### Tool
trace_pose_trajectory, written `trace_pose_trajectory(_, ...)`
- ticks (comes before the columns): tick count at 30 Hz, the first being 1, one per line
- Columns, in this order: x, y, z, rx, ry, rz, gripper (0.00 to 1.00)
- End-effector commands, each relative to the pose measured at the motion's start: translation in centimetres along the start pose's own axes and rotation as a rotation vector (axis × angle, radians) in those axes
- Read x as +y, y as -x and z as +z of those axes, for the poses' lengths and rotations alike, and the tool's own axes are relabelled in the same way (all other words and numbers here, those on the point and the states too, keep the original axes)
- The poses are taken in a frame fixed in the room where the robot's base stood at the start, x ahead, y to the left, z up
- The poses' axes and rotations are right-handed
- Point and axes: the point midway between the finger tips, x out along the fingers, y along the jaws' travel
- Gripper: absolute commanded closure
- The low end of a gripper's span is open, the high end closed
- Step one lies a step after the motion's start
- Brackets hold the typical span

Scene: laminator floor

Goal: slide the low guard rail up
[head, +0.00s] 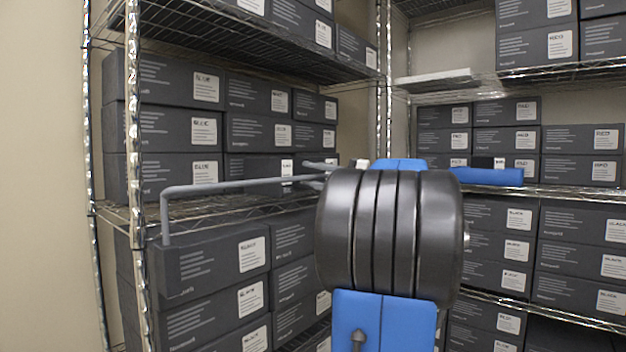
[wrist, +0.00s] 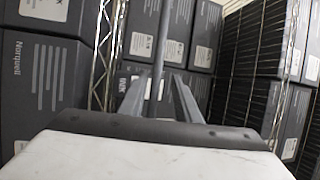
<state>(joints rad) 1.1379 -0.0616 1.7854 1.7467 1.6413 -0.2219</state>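The low guard rail (head: 235,185) is a thin grey bar along the left rack's middle shelf. Its left end bends down in front of a dark box; its right part runs towards my gripper. My gripper (head: 316,172) shows as two grey fingers, partly hidden behind my arm's black joint. In the wrist view, the fingers of my gripper (wrist: 160,76) stand apart, with the rail (wrist: 163,45) running lengthwise in the gap between them. Clear space shows beside the bar. I cannot tell whether a finger touches it.
Dark labelled boxes (head: 175,128) are stacked behind and above the rail, with more below (head: 210,265). A chrome rack post (head: 135,140) stands at the left. Another rack (head: 560,190) with boxes stands at the right. A bare wall (head: 40,150) is at far left.

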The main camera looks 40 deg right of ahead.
Motion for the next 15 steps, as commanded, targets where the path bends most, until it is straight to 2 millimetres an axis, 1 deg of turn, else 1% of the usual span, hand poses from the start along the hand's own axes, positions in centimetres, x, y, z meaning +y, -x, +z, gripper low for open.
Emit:
trace_pose_trajectory(9, 0.2, 0.3, 0.0, 0.0, -0.003, 0.003, 0.71)
trace_pose_trajectory(11, 0.3, 0.7, -0.1, 0.0, -0.004, 0.003, 0.71)
trace_pose_trajectory(15, 0.3, 2.4, -0.1, 0.002, -0.003, 0.004, 0.71)
